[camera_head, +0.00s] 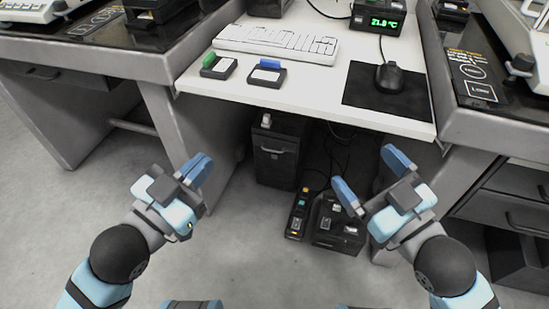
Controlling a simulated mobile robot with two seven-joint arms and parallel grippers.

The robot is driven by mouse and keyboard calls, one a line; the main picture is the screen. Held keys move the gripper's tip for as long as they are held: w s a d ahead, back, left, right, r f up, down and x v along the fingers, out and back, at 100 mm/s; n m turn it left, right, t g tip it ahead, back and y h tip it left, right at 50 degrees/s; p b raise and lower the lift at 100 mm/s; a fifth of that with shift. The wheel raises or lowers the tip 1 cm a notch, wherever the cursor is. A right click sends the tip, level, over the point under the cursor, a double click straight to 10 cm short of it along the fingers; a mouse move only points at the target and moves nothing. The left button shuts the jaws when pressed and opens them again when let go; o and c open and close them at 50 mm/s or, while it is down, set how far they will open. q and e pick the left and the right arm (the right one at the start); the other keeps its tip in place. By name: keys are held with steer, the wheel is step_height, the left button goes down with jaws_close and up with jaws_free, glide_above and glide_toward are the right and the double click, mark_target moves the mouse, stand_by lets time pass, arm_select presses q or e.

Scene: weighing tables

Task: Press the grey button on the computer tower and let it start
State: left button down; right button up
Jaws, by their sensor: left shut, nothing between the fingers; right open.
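A dark computer tower (276,160) stands on the floor under the white desk, left of the middle of the leg space. A small light grey piece (266,120) shows at its top front left; I cannot tell for sure whether it is the button. My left gripper (199,170) is shut and empty, left of the tower and in front of the desk's left side panel. My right gripper (370,172) is open and empty, its blue fingers apart, right of the tower below the desk's front edge. Neither gripper appears to touch the tower.
The white desk (312,89) holds a keyboard (277,43), green and blue label blocks, a mouse (389,77) on a black mat and a green-lit display (379,18). A power strip (298,214) and a black box (336,229) lie on the floor. Weighing tables flank the desk.

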arm_select(q)
steer(key=s+d+r+n+t+p, duration=0.1)
steer(key=s+r+n+p, duration=0.2)
steer(key=p, duration=1)
step_height(320, 180, up, 5)
steer(key=n, duration=0.2)
steer(key=shift+s+d+n+y, duration=0.2)
steer(key=shift+n+y, duration=0.1)
steer(key=shift+y, duration=0.1)
arm_select(e)
steer(key=s+a+r+m+t, duration=0.1)
steer(key=s+r+m, duration=0.2)
steer(key=r+m, duration=0.2)
step_height(320, 180, up, 3)
steer(key=shift+s+a+m+h, duration=0.2)
steer(key=shift+m+h, duration=0.1)
steer(key=shift+h, duration=0.1)
